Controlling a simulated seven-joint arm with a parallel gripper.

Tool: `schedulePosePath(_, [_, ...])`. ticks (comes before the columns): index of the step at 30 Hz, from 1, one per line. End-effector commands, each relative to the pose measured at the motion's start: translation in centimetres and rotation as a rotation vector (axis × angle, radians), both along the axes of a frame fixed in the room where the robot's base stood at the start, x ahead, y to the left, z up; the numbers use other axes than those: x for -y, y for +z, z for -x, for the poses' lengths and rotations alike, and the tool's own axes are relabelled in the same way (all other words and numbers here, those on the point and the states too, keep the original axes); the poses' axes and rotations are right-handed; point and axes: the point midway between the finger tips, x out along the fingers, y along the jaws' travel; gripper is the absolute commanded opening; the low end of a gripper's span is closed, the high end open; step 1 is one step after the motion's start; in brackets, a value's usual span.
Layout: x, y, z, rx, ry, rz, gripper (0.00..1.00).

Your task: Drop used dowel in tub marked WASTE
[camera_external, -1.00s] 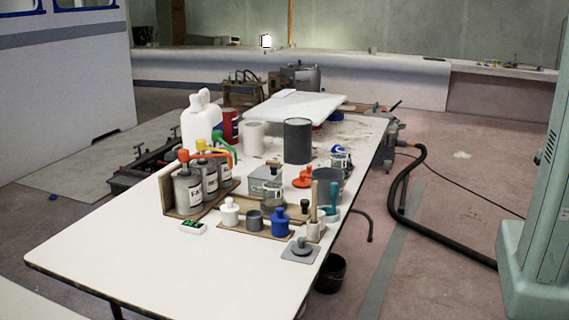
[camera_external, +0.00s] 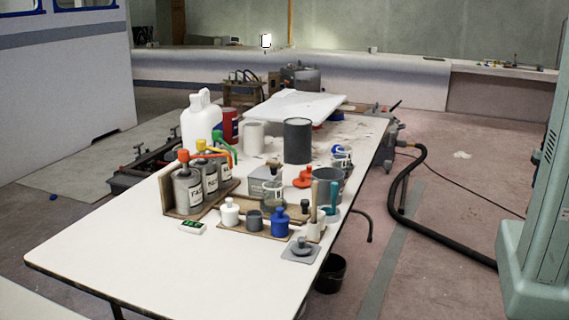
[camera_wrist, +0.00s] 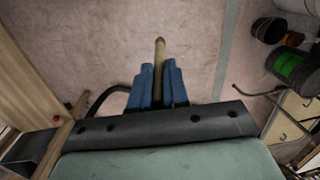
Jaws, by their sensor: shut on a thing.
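In the wrist view my gripper (camera_wrist: 158,72) has blue fingers shut on a tan wooden dowel (camera_wrist: 159,50), whose rounded end sticks out past the fingertips over the pinkish floor. The gripper does not show in the external view. No WASTE marking is readable. A black bucket (camera_external: 331,275) stands on the floor beside the table's right edge. In the wrist view, dark round containers show at the upper right, one black (camera_wrist: 268,30) and one with a green band (camera_wrist: 289,67); I cannot tell which is the tub.
The white table (camera_external: 140,258) has a clear near end. Bottles with pumps (camera_external: 187,190), a blue bottle (camera_external: 279,222), a grey pot (camera_external: 328,184) and other small items crowd its middle. A black hose (camera_external: 430,235) lies on the floor to the right.

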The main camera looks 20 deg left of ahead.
Motion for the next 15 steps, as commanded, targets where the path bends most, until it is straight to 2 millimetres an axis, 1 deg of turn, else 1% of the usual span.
schedulePosePath(5, [-3.7, 0.1, 0.1, -0.003, 0.069, -0.004, 0.0])
schedulePosePath(15, [-12.6, 1.4, 1.1, -0.005, 0.23, -0.008, 0.0])
